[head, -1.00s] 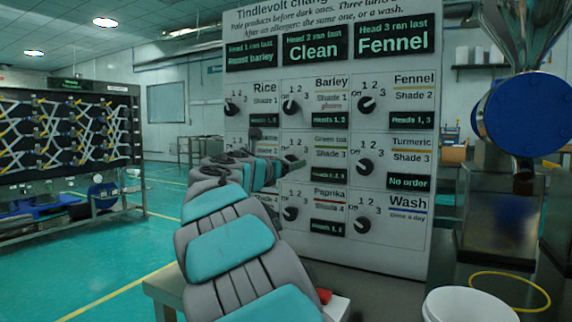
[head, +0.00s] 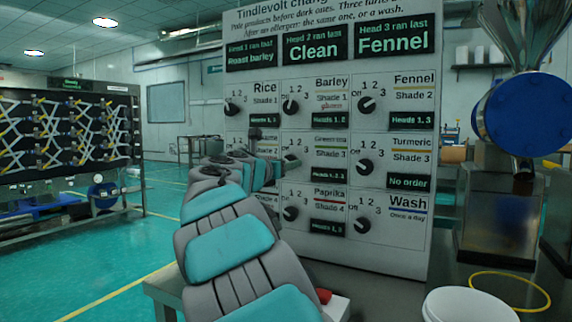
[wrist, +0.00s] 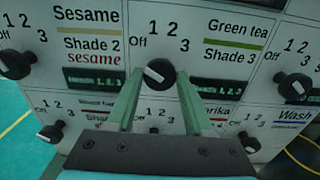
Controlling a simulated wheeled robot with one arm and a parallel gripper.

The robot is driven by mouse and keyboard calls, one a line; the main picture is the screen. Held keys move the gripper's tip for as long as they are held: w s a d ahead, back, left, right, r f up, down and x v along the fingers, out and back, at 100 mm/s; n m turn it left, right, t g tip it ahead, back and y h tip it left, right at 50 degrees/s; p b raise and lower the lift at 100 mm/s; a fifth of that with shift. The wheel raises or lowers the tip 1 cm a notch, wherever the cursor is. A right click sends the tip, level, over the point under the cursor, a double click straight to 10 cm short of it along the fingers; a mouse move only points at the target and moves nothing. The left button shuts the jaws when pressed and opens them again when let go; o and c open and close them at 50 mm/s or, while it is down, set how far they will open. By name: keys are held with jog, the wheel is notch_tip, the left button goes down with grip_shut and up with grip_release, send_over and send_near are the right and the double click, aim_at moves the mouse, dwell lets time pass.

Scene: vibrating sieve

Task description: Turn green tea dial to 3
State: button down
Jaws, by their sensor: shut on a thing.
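The green tea dial (wrist: 159,74) is a round black knob with a pale pointer bar. It sits in the wrist view under the label "Green tea, Shade 3", with Off, 1, 2 and 3 around its upper side. The bar slants to the upper left, toward Off. My gripper (wrist: 160,80) has one green finger on each side of the knob and is shut on it. In the head view my gripper (head: 284,164) reaches the panel's middle column, and my arm hides part of the left column.
The panel (head: 330,258) carries several similar dials. The sesame dial (wrist: 14,64) is left of the held one, the turmeric dial (wrist: 293,86) right, the paprika dial (head: 290,213) below. A white bucket (head: 470,305) stands at the lower right.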

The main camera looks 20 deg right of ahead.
jog(key=shift+m, duration=0.3)
jog(key=shift+f+m+b, duration=0.1)
jog(key=shift+m+b, duration=5.3)
jog(key=shift+m, duration=6.3)
